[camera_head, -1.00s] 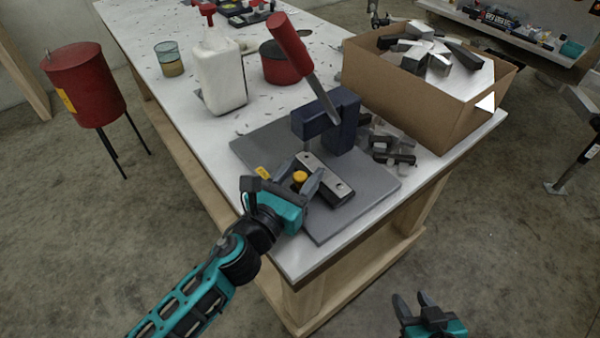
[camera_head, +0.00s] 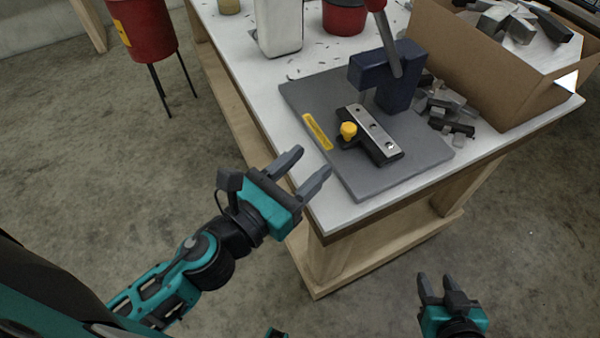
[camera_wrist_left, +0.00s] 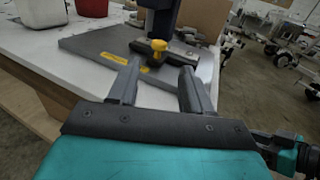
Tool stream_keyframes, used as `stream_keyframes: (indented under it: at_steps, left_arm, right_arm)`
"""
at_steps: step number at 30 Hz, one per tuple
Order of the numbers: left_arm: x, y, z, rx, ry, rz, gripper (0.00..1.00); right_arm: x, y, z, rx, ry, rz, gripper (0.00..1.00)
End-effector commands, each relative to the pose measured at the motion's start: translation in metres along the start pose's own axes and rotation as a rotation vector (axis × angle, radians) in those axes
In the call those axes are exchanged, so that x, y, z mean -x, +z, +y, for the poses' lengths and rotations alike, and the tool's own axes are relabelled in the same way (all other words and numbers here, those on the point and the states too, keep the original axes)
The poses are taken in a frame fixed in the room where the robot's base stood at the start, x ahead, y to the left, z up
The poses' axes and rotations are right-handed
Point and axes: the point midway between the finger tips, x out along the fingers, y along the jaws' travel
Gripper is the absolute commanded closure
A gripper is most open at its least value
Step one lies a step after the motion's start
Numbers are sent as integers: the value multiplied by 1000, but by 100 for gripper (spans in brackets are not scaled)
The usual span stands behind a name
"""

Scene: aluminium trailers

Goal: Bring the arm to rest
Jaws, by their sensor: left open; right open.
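My left gripper (camera_head: 306,167) is open and empty, off the near left edge of the workbench. In the left wrist view its two fingers (camera_wrist_left: 158,85) are spread, with the bench beyond them. My right gripper (camera_head: 441,285) is open and empty, low in the head view, in front of the bench's near corner. A metal block with a yellow knob (camera_head: 348,130) sits on the grey base plate (camera_head: 375,185) of a dark blue press (camera_head: 400,85). It also shows beyond the left fingers in the left wrist view (camera_wrist_left: 158,47). Neither gripper touches anything.
The white-topped workbench (camera_head: 262,98) has a cardboard box (camera_head: 500,95) at right and metal scraps (camera_head: 447,110) beside the press. A white bottle (camera_head: 279,28) and a red container (camera_head: 343,17) stand at the back. A red drum on legs (camera_head: 146,35) stands left.

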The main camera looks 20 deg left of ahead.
Motion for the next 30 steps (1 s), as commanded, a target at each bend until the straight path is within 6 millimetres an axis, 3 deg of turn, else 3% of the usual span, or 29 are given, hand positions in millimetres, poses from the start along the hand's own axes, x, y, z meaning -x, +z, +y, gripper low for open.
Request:
stream_keyframes:
  at_steps: [6,23,26,30]
  left_arm:
    - [9,0,0,-2,-1,-1,51]
    - [8,1,3,30,16,1,51]
    - [8,2,20,179,97,8,51]
    - [16,-3,64,629,334,10,51]
  right_arm:
    - [-2,3,0,0,0,-1,57]
    - [-2,3,0,0,0,-1,57]
    - [-2,3,0,0,0,-1,57]
    - [-2,3,0,0,0,-1,57]
